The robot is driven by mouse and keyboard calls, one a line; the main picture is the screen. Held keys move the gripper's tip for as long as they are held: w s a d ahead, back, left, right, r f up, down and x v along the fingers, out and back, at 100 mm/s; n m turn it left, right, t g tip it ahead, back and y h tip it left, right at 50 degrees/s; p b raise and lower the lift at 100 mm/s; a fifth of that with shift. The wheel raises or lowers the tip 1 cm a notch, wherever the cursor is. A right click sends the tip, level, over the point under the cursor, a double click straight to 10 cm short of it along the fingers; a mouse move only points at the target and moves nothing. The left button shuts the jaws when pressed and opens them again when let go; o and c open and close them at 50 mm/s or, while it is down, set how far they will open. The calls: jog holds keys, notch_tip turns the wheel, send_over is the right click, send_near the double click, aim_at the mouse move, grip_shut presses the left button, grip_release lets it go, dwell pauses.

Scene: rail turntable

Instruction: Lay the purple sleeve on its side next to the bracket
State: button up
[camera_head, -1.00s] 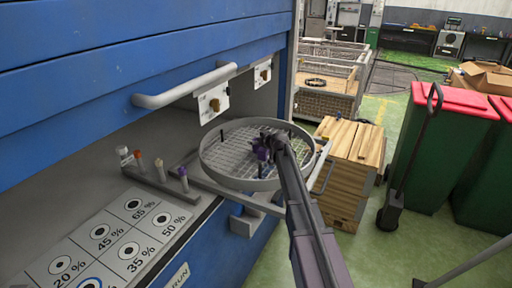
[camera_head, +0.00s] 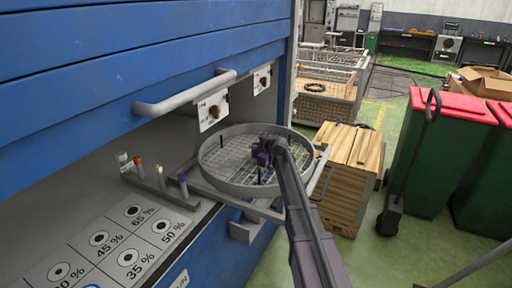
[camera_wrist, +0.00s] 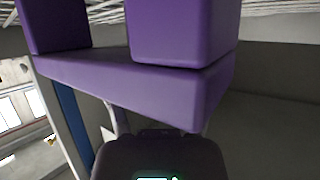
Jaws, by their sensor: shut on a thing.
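My gripper (camera_head: 264,157) is over the round mesh-floored tray (camera_head: 210,172), inside its rim as seen in the head view. It is shut on a purple piece (camera_head: 262,158), which I take to be the purple sleeve. In the wrist view the purple piece (camera_wrist: 130,85) fills the upper part, with a crossbar and two blocky parts rising from it. The dark gripper body (camera_wrist: 160,155) is below it. I cannot tell whether the piece touches the mesh. I cannot pick out the bracket with certainty.
A rack with several coloured tubes (camera_head: 161,184) stands left of the tray. A blue cabinet with a grey handle (camera_head: 186,90) rises behind. A wooden crate (camera_head: 349,150) is right of the tray, with green bins (camera_head: 432,155) beyond. A thin dark upright (camera_head: 222,141) stands at the tray's left.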

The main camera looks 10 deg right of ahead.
notch_tip(320, 180, up, 9)
jog(key=p, duration=0.9)
jog(key=shift+r, duration=0.2)
dwell(0.4)
notch_tip(320, 180, up, 18)
jog(key=p, duration=1.7)
jog(key=shift+f+p, duration=0.25)
jog(key=shift+p, duration=0.05)
jog(key=shift+s+d, duration=0.1)
